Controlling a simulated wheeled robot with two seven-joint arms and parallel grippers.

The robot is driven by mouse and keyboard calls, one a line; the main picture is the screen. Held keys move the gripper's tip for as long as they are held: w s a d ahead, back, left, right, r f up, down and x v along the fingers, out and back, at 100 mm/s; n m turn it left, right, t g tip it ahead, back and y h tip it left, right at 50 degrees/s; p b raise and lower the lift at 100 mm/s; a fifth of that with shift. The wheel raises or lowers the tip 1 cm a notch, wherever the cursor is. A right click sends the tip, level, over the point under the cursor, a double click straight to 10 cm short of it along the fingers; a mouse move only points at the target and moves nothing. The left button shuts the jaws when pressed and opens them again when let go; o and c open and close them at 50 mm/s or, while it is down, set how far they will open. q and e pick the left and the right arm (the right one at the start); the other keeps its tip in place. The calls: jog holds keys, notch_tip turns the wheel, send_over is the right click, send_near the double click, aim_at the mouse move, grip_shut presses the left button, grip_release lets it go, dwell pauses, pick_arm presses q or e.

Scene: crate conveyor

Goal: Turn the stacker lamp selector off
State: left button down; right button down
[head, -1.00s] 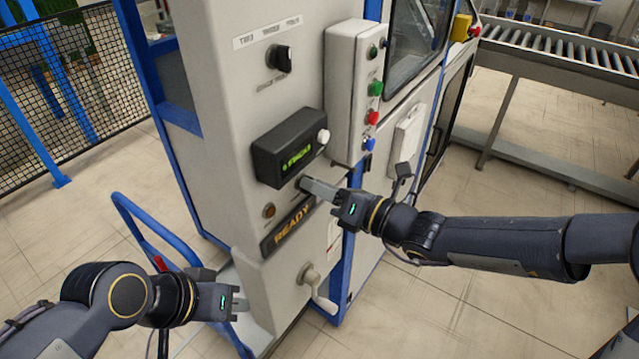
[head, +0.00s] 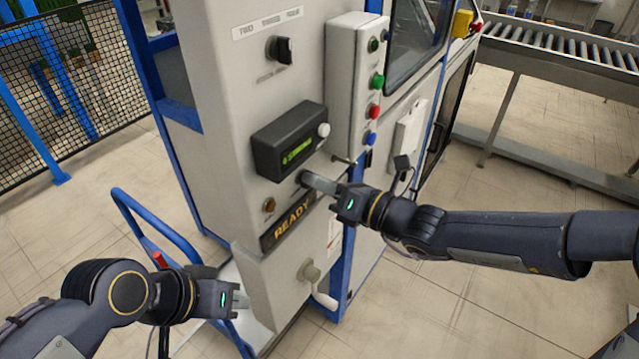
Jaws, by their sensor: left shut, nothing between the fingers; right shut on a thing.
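A light grey cabinet (head: 235,110) stands in front of me. My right gripper (head: 307,180) is shut on a small dark selector knob (head: 302,175) below the display box; the fingers hide most of it and its label, so I cannot read its position. An amber lamp (head: 269,205) is left of the knob, and a READY sign (head: 290,225) is below it. My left gripper (head: 243,299) is shut and empty, low at the left, beside the cabinet's lower part.
A black selector (head: 281,50) sits higher on the cabinet under printed labels. A button box (head: 352,85) is at right. A pale crank handle (head: 311,272) sticks out below. A blue trolley (head: 150,222) stands at left.

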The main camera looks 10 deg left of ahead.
jog(key=shift+s+a+n+b, duration=0.1)
jog(key=shift+s+n+b, duration=0.05)
jog(key=shift+n+b, duration=4.05)
jog(key=shift+s+n+b, duration=0.1)
jog(key=shift+n+b, duration=3.3)
jog(key=shift+b, duration=1.55)
jog(key=c, duration=1.5)
grip_release()
jog(key=v, duration=0.8)
